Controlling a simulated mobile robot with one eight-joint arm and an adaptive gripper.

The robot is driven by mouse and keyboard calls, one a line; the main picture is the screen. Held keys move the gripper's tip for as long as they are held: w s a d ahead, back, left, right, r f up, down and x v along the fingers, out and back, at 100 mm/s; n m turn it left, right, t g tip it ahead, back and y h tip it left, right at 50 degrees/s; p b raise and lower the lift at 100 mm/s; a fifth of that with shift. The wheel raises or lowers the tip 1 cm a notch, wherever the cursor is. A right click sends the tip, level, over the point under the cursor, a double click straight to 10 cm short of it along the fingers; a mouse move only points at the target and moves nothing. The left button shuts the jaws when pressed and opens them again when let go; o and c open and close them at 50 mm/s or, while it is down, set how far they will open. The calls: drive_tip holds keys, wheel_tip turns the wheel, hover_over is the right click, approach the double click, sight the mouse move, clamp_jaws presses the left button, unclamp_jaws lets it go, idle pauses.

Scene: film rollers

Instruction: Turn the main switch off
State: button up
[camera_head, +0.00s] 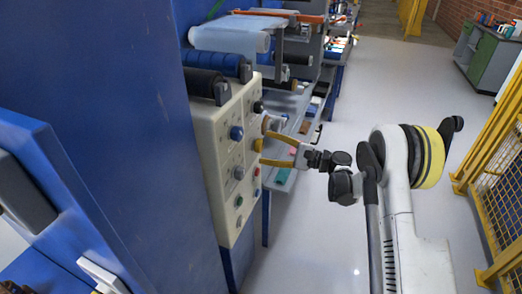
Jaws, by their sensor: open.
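A cream control panel (216,150) with several knobs and buttons is fixed at the end of the blue machine. Labels are too small to read, so I cannot tell which one is the main switch. My gripper (264,143) has two orange fingers spread apart, pointing left at the panel.
A large blue machine wall (130,110) fills the left. Film rollers (228,39) and shelves lie behind the panel. A yellow mesh fence (500,175) stands at the right, and a green cabinet (482,58) is at the far right. Pale floor (310,240) between panel and arm is clear.

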drive_tip(key=shift+x, duration=1.2)
drive_tip(key=shift+d, duration=0.1)
drive_tip(key=c, duration=1.2)
drive_tip(key=shift+o, duration=0.2)
drive_tip(key=shift+n, duration=0.3)
drive_tip(key=n, duration=0.6)
drive_tip(key=shift+r, duration=0.2)
drive_tip(key=n, duration=0.3)
drive_tip(key=shift+n, duration=0.3)
drive_tip(key=shift+r+n, duration=0.1)
drive_tip(key=shift+n, duration=1.9)
